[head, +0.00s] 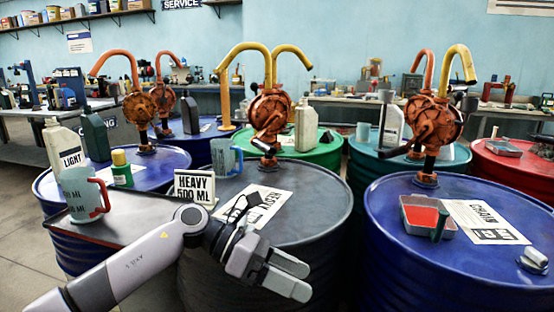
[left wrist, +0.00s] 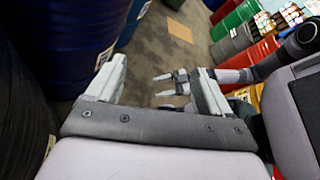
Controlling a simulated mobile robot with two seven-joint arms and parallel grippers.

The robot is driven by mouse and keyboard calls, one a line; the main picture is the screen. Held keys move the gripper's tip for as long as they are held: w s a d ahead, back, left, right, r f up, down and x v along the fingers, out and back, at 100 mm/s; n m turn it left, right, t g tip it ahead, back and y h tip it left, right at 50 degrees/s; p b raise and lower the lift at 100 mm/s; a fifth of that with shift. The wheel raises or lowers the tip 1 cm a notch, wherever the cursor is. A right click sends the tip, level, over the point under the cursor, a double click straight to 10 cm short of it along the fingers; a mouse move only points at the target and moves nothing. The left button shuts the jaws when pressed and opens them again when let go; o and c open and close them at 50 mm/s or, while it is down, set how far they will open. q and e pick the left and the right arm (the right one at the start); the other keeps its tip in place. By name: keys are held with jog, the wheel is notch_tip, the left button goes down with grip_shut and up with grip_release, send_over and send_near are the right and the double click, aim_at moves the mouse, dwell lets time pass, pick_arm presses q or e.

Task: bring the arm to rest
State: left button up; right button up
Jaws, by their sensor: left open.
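My left arm comes in from the lower left of the head view. My left gripper (head: 303,278) is in front of the grey drum (head: 325,228), its fingers apart and nothing between them. In the left wrist view my left gripper (left wrist: 160,88) shows its two fingers wide apart, with floor beyond. Another gripper, my right one (left wrist: 162,85), shows between them farther off, its arm coming from the right. Its fingers look apart and empty. The right gripper is not in the head view.
A tray (head: 130,222) on the drums at left holds a measuring jug (head: 80,192) with a red handle. A HEAVY 500 ML sign (head: 193,187) and a blue jug (head: 223,157) stand behind the arm. A blue drum (head: 400,265) with a red-lined tray (head: 422,215) stands right.

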pick_arm(q)
jog(key=s+a+f+m+t+y+p, duration=0.35)
jog(key=a+f+m+t, duration=0.5)
jog(key=m, duration=0.55)
jog(key=s+a+f+m+t+y+p, duration=0.3)
jog(key=s+a+f+m+t+y, duration=0.2)
jog(key=a+f+m+t, duration=0.65)
jog(key=s+a+f+n+g+y, duration=0.2)
jog(key=s+g, duration=0.4)
jog(key=s, duration=0.5)
jog(key=shift+a+f+n+y+p, duration=0.35)
jog(key=shift+a+f+n, duration=0.2)
jog(key=shift+f, duration=0.1)
